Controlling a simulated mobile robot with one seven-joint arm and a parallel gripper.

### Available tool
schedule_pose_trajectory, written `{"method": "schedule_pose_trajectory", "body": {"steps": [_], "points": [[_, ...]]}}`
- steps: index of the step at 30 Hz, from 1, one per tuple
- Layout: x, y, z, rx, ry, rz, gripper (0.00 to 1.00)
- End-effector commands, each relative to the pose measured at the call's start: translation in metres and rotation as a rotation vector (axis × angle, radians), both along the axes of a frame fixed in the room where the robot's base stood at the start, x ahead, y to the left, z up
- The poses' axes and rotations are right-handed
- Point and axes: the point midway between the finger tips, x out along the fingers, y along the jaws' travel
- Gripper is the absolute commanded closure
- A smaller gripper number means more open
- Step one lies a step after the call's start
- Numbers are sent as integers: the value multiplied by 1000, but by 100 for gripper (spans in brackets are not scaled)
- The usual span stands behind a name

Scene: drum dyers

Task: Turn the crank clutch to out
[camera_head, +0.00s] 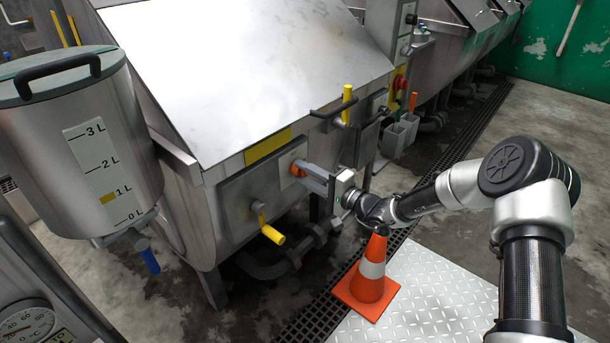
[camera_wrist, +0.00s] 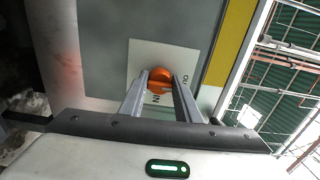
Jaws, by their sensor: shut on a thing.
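The crank clutch is an orange knob (camera_head: 297,169) on the front panel of the large steel drum machine (camera_head: 232,203). In the wrist view the orange knob (camera_wrist: 158,75) sits on a white plate (camera_wrist: 140,56) with the letters "IN" below it and "OU" visible at its right, partly hidden by a finger. My gripper (camera_head: 307,174) reaches the knob from the right, and in the wrist view its two fingers (camera_wrist: 160,84) are shut on either side of it. I cannot make out which label the knob points to.
A yellow valve handle (camera_head: 269,231) sticks out lower left of the knob. A dark crank bar with a yellow grip (camera_head: 346,104) is above right. An orange cone (camera_head: 369,276) stands below my arm. A measuring tank (camera_head: 75,150) is at the left.

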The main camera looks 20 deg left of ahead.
Motion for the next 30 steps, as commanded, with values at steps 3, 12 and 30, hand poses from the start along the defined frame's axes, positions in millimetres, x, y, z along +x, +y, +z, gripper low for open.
{"method": "schedule_pose_trajectory", "body": {"steps": [3,12,30], "points": [[0,-1,0,-3,-2,-1,93],[0,-1,0,-2,-1,0,51],[-16,-44,1,-2,0,-4,51]]}}
